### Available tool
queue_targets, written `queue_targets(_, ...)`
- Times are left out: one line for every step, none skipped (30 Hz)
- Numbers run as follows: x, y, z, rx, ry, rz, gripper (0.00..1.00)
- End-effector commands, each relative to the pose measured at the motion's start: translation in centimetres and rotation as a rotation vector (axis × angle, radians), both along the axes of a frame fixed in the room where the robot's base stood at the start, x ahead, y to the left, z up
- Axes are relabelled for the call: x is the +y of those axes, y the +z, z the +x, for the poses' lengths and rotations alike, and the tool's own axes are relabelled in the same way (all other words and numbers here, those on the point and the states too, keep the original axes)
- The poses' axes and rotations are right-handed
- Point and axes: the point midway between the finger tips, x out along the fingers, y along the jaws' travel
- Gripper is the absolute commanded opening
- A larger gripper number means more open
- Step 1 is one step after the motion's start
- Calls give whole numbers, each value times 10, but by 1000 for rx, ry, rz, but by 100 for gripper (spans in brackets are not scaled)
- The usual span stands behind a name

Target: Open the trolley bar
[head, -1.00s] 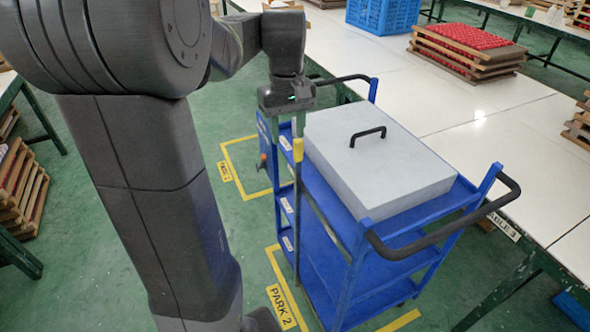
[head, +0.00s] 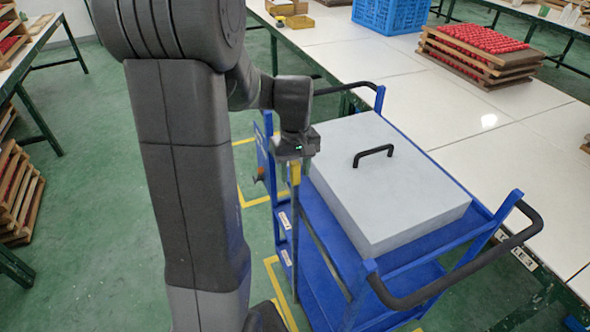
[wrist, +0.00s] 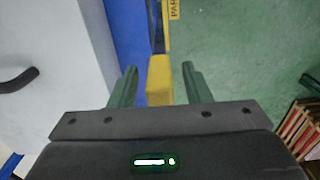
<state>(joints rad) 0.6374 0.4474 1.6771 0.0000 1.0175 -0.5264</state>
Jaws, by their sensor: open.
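The blue trolley (head: 345,297) stands beside the white table. Its bar (head: 294,176) shows as a yellow end on a thin upright post at the trolley's left side. My gripper (head: 292,171) points down over this yellow end, with its jaws apart. In the wrist view, the yellow bar end (wrist: 160,80) sits between the two green fingers of my gripper (wrist: 159,84). Gaps show on both sides of it, wider on the right. The lower part of the post is partly hidden by the trolley frame and shadow.
A grey lidded box (head: 385,190) with a black handle sits on the trolley's top, close right of my gripper. A black push handle (head: 460,270) juts out at the near end. The white table (head: 500,100) bounds the right. Green floor is open at left.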

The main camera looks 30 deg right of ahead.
Motion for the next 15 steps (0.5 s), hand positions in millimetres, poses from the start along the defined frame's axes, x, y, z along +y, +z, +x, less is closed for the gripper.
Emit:
queue_targets(0, -2, 0, 1, 0, 0, 44)
queue_targets(0, -2, 0, 0, 0, 0, 44)
queue_targets(0, -3, 0, 0, 0, 0, 44)
queue_targets(0, -3, 0, -1, 0, 0, 44)
queue_targets(0, -3, 0, -1, 0, 0, 44)
queue_targets(0, -3, 0, -1, 0, 0, 44)
queue_targets(0, -3, 0, -1, 0, 0, 44)
queue_targets(0, -3, 0, -1, 0, 0, 44)
queue_targets(0, -3, 0, -1, 0, 0, 44)
queue_targets(0, -3, 0, -1, 0, 0, 40)
queue_targets(0, -3, 0, -1, 0, 0, 34)
queue_targets(0, -3, 0, -1, 0, 0, 26)
queue_targets(0, -3, 0, -1, 0, 0, 20)
queue_targets(0, -3, 0, -1, 0, 0, 14)
queue_targets(0, -3, 0, -1, 0, 0, 6)
